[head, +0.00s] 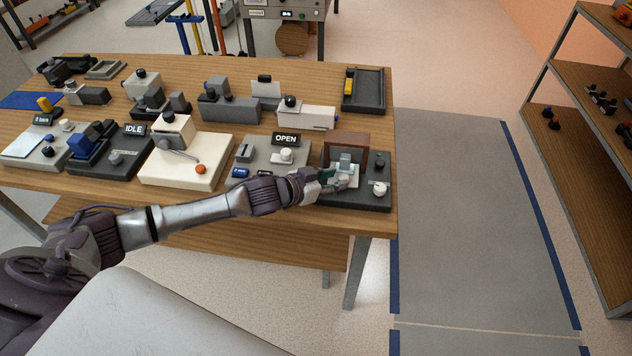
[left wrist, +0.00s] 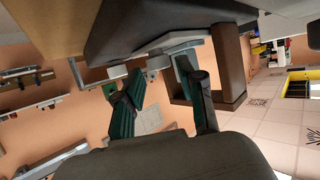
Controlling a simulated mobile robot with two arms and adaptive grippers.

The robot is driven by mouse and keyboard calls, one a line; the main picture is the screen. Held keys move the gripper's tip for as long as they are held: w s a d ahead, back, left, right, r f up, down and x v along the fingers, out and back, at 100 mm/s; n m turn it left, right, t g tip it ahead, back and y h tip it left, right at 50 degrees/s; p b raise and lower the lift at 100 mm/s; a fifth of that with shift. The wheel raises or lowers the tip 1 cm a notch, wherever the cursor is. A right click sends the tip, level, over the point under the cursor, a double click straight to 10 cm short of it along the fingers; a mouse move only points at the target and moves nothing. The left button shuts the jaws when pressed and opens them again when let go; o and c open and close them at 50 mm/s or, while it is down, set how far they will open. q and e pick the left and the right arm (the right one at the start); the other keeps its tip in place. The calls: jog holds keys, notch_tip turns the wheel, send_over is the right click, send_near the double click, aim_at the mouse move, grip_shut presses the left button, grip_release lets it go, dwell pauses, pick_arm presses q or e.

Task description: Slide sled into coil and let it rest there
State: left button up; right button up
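The coil appears to be the brown square frame (head: 349,147) on a dark base at the table's right front corner; it also shows in the left wrist view (left wrist: 230,68). The sled appears to be the pale grey-green block (head: 345,163) within the frame's opening. How deep it sits is unclear. My left gripper (head: 328,182) is at the front of the frame, close to the block. In the left wrist view its green-padded fingers (left wrist: 163,72) are spread, with a small grey part near their tips. Contact cannot be made out. My right gripper is out of view.
A white knob (head: 380,188) stands on the base right of the frame. An "OPEN" sign (head: 285,139) stands on the grey fixture to the left. Several other fixtures fill the wooden table (head: 225,75). A shelf (head: 580,150) stands right, across a clear grey floor mat (head: 465,215).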

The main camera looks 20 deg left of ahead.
pick_arm(q)
jog(key=v, duration=1)
